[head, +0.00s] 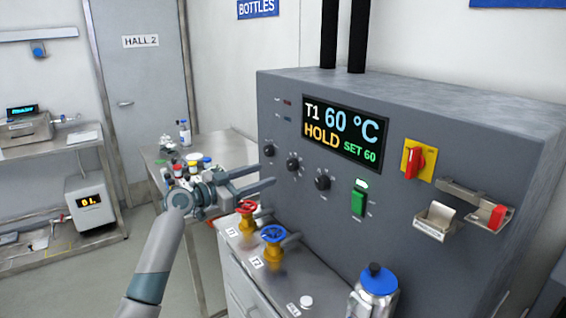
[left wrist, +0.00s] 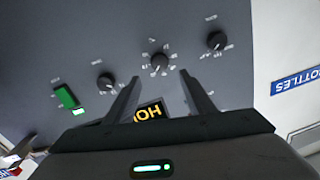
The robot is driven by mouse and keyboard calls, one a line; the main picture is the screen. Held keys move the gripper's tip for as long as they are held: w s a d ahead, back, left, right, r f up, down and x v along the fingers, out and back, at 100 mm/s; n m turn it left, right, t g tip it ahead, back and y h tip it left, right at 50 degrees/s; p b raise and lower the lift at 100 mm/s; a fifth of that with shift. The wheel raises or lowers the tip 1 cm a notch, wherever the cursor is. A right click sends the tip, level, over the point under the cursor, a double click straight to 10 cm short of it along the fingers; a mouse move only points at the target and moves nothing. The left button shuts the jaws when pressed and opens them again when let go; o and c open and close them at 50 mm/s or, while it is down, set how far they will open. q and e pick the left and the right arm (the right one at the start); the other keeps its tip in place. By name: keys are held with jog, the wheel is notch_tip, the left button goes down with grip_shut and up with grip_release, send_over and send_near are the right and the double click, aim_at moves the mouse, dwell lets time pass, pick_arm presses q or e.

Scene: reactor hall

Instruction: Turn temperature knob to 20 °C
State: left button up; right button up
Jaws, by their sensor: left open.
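The grey control panel (head: 400,130) carries three black knobs in a row: a left one (head: 269,150), a middle one (head: 293,163) and a right one (head: 322,182). Their labels are too small to read, so I cannot tell which is for temperature. The display (head: 345,132) reads T1 60 °C, HOLD, SET 60. My left gripper (head: 266,175) is open and empty in front of the panel. In the left wrist view the middle knob (left wrist: 160,62) appears between and just beyond the fingertips, apart from them. My right gripper is out of view.
A green switch (head: 358,203) and a red rotary switch (head: 414,162) are to the right on the panel. Red (head: 247,207) and blue (head: 273,234) valve wheels stand below my gripper. A blue-capped bottle (head: 375,292) stands at the front. A side table (head: 150,152) holds small bottles.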

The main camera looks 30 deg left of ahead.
aim_at(289, 166)
pick_arm(q)
jog(key=p+x, duration=0.3)
jog(key=x, duration=0.5)
jog(key=shift+r, duration=0.1)
jog(key=shift+w+d, duration=0.2)
jog(key=shift+w, duration=0.25)
jog(key=shift+c, duration=0.7)
jog(key=c, duration=0.9)
